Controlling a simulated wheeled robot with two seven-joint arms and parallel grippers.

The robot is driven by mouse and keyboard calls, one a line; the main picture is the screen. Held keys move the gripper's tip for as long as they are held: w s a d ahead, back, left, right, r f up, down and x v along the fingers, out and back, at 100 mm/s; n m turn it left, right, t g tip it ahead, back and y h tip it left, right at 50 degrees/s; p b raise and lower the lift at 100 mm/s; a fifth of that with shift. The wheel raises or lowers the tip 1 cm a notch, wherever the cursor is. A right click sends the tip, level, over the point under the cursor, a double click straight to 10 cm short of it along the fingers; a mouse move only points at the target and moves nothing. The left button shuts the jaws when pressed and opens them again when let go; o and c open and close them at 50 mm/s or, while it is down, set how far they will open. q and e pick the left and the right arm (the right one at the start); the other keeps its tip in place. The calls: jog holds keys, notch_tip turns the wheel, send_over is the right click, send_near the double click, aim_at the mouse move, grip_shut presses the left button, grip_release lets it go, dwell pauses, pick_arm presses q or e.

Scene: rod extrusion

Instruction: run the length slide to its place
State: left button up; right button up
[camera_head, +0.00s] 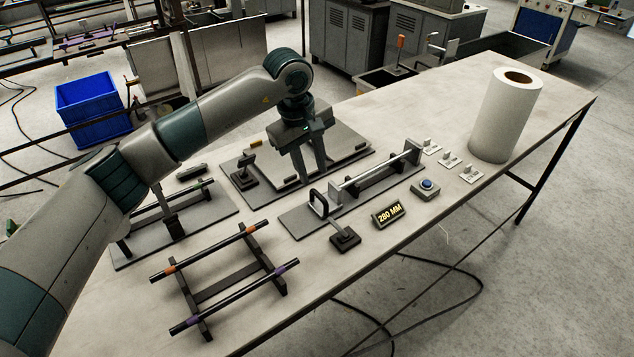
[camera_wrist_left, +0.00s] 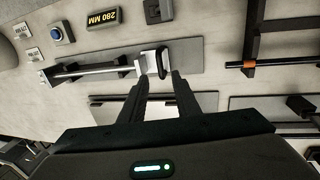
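The length slide is a grey block (camera_head: 335,194) on a light rod rail, with a dark upright loop handle (camera_head: 319,204) at the rail's near-left end. The rail (camera_head: 375,172) runs to a post at its far right end. A small display (camera_head: 389,214) beside it reads 280 MM. My left gripper (camera_head: 312,177) points down, open and empty, just behind the handle in the head view. In the left wrist view its parted fingertips (camera_wrist_left: 158,76) are close to the handle (camera_wrist_left: 164,62); I cannot tell whether they touch. My right gripper is not in view.
A rod rack (camera_head: 224,282) with two dark rods stands front left. A white roll (camera_head: 505,115) stands at the far right.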

aim_at(318, 195)
pick_arm(q)
jog(key=f, duration=0.2)
jog(key=f+p, duration=0.1)
jog(key=f, duration=0.1)
jog(key=d+f+p, duration=0.1)
jog(key=f, duration=0.1)
jog(key=shift+w+f, duration=0.1)
jog(key=shift+w, duration=0.25)
jog(key=shift+d+f, duration=0.1)
jog(key=shift+f, duration=0.5)
jog(key=shift+c, duration=0.2)
grip_shut()
